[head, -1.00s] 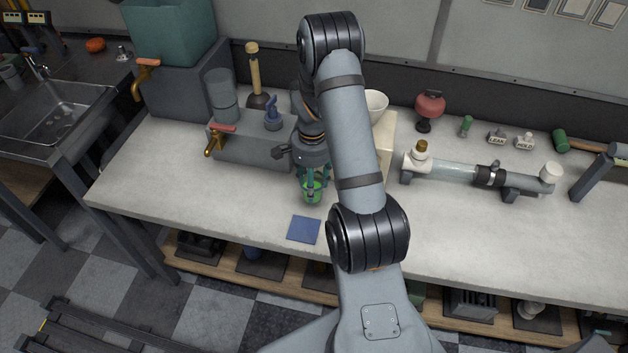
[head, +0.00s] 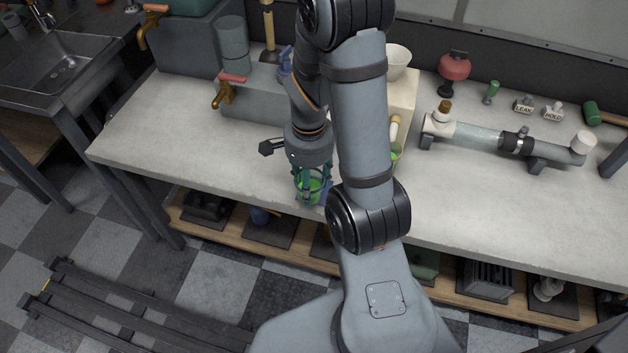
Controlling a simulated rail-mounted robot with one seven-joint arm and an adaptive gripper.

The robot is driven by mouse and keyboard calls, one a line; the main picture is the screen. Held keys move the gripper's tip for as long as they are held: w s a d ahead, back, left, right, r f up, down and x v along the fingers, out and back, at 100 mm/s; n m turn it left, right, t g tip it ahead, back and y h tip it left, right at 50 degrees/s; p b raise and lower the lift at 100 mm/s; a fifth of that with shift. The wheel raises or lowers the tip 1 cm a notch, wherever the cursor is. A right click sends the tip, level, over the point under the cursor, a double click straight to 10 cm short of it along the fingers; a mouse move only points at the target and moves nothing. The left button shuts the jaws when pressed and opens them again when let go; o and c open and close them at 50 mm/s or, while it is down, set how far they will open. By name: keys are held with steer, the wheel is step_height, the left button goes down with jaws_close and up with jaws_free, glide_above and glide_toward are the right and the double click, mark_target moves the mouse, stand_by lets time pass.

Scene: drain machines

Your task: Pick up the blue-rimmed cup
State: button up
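My gripper (head: 311,190) points down near the front edge of the workbench, left of my forearm. Its teal fingers are closed around a small cup (head: 312,186) that shows bright green inside. The fingers cover most of the cup, and I cannot make out its rim colour. I cannot tell whether the cup touches the mat. Another green-looking cup (head: 396,156) shows partly at the right of my forearm, below a pale spout; my arm hides the rest.
A grey block with a red-handled brass tap (head: 224,92) stands behind left. A white bowl (head: 397,62) sits on a cream box at the back. A clear pipe assembly (head: 480,133) lies at the right. The bench's left front is clear.

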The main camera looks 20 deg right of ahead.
steer(key=shift+s+a+f+b, duration=0.4)
steer(key=shift+s+b, duration=0.15)
steer(key=shift+b, duration=0.7)
steer(key=s+a+b, duration=0.7)
steer(key=s+a, duration=0.2)
steer(key=s, duration=0.2)
steer(key=shift+a+r, duration=0.3)
steer(key=shift+r, duration=0.1)
steer(key=shift+s, duration=0.1)
